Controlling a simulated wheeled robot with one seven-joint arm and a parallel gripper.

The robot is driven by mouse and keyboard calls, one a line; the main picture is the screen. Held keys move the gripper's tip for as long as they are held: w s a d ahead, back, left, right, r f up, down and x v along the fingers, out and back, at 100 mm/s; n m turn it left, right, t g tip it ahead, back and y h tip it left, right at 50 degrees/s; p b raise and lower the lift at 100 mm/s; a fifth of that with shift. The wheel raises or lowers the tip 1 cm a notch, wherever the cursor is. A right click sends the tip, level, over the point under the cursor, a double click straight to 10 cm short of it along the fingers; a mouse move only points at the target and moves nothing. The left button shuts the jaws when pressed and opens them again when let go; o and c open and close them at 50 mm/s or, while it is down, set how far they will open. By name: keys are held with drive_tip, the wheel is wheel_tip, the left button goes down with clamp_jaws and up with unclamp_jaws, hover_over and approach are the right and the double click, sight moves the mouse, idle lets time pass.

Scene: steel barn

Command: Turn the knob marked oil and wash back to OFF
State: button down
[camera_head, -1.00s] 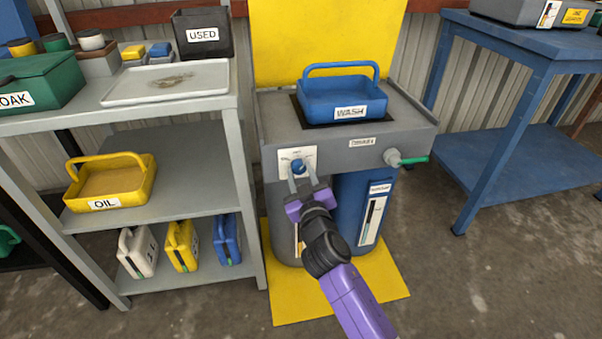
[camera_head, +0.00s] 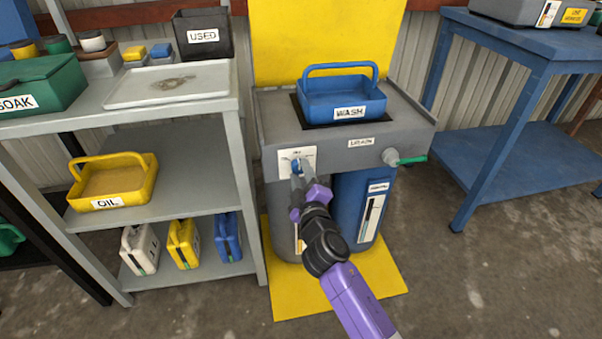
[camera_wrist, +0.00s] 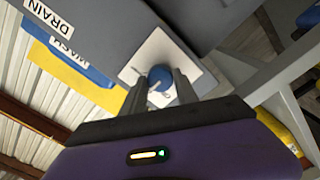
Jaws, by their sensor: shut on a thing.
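The blue knob (camera_head: 296,165) sits on a white plate (camera_head: 309,155) on the front of the grey wash station (camera_head: 275,125), left of the DRAIN label. In the wrist view the knob (camera_wrist: 160,80) lies between my two finger pads. My gripper (camera_head: 297,172) is shut on the knob, with its jaws tilted in the head view. The plate's small print is too blurred to read, and my fingers hide part of it. A blue basket marked WASH (camera_head: 345,98) stands on top of the station.
A blue drum (camera_head: 350,215) stands under the station. A green-handled valve (camera_head: 392,157) sticks out at the front right. A grey shelf (camera_head: 175,150) on the left holds a yellow OIL basket (camera_head: 110,181) and several cans. A blue table (camera_head: 540,45) stands at the right.

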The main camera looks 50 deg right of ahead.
idle(0.4)
drive_tip(key=c, duration=0.9)
unclamp_jaws()
drive_tip(key=shift+c, duration=0.2)
drive_tip(key=shift+a, duration=0.1)
drive_tip(key=v, duration=0.7)
drive_tip(key=shift+s+a, duration=0.2)
drive_tip(key=shift+s, duration=0.1)
